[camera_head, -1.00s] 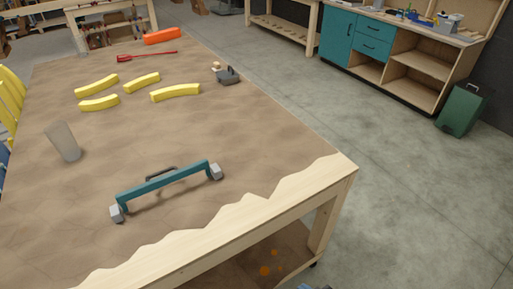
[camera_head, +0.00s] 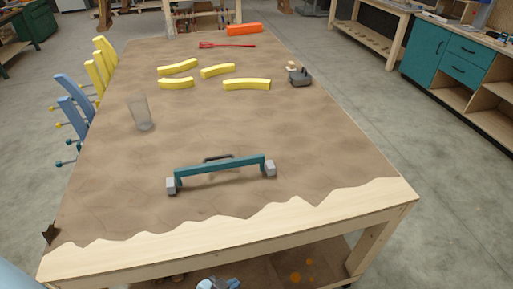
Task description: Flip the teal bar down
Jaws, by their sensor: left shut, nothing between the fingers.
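The teal bar (camera_head: 220,165) stands on the tabletop near its front edge. It is a long teal bar with a grey block at each end, raised off the surface between the blocks. A dark curved handle shape shows just behind its middle. My right gripper is not in view.
The table (camera_head: 300,217) has a wavy pale front border. Behind the bar are a clear glass (camera_head: 141,112), several yellow curved pieces (camera_head: 247,84), a grey tool (camera_head: 300,77), a red tool (camera_head: 227,45) and an orange block (camera_head: 244,29). The tabletop around the bar is clear.

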